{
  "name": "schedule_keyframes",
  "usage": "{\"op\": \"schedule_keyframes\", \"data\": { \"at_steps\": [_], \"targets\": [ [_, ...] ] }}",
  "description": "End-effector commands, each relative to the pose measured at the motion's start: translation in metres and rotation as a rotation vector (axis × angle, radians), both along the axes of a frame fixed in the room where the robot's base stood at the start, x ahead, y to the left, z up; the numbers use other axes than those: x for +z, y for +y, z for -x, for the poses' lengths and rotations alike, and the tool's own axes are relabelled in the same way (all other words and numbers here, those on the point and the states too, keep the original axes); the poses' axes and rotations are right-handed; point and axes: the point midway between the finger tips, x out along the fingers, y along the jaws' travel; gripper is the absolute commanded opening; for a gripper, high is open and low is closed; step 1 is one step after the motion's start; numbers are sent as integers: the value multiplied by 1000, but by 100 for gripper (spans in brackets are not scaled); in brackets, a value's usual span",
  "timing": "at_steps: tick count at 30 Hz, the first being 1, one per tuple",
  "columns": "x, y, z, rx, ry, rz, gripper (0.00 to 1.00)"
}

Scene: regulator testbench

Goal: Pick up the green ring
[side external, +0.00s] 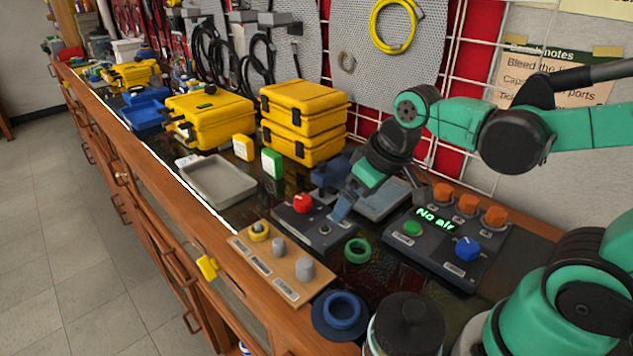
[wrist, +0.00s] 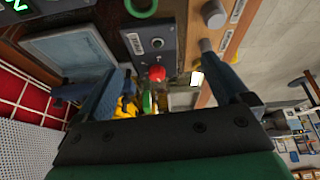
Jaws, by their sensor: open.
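The green ring (side external: 357,250) lies flat on the dark bench top, between the small grey box with a red knob (side external: 303,204) and the console reading "No air" (side external: 440,238). In the wrist view the green ring (wrist: 141,9) shows at the top edge, partly cut off. My gripper (side external: 336,196) is open and empty, above the small box and behind the ring, not touching it. In the wrist view the two blue fingers of my gripper (wrist: 172,82) are spread wide, and the ring is outside the gap between them.
A wooden peg board (side external: 275,262) with a yellow ring stands at the front edge. A blue ring (side external: 343,308) sits near a dark lidded jar (side external: 408,322). A grey tray (side external: 217,182) and yellow cases (side external: 303,105) stand farther back. Wall mesh runs behind the bench.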

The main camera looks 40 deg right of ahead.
Motion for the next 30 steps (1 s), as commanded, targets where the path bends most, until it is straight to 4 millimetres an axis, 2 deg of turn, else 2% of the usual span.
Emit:
{"op": "schedule_keyframes", "data": {
  "at_steps": [6, 12, 19, 30],
  "targets": [
    [-34, -14, -11, 63, 246, 16, 95],
    [-57, -20, -12, 103, 379, 10, 95],
    [-71, -22, -11, 113, 410, 7, 95],
    [-110, -22, -12, 112, 408, 7, 95]
  ]
}}
